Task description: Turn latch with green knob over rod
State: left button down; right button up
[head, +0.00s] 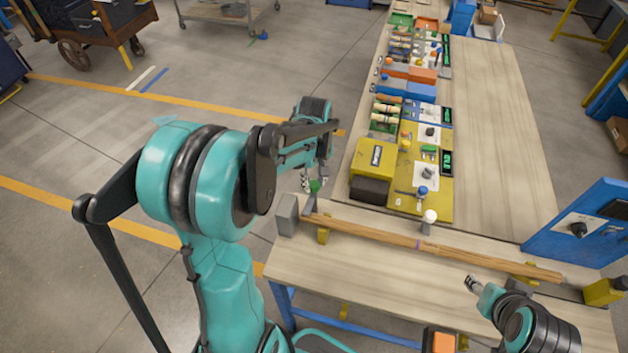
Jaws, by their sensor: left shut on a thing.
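The latch's green knob (315,186) stands near the left end of the long wooden rod (385,234). The rod lies across the front bench, running from the upper left to the lower right. My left gripper (310,182) is at the green knob and shut on it. The arm of the latch under the knob is small and partly hidden, so I cannot tell whether it lies over the rod. My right gripper (472,284) is above the bench, on the near side of the rod; its fingers are too small to read.
A second latch with a white knob (430,216) stands at the rod's far side. A grey block (287,215) is beside the rod's left end. Yellow machine units (375,158) stand behind it. A blue panel (577,222) is at the right. The near bench is mostly clear.

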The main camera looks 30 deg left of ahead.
aim_at(314, 184)
pick_arm(q)
jog(key=c, duration=1.1)
grip_release()
jog(key=shift+c, duration=0.2)
notch_tip(314, 184, up, 12)
jog(key=s+d+f+m+t+b, duration=0.7)
jog(key=s+d+f+m+b, duration=0.1)
jog(key=s+d+f+m, duration=0.3)
jog(key=shift+s+f+m+b, duration=0.4)
jog(key=shift+s, duration=0.1)
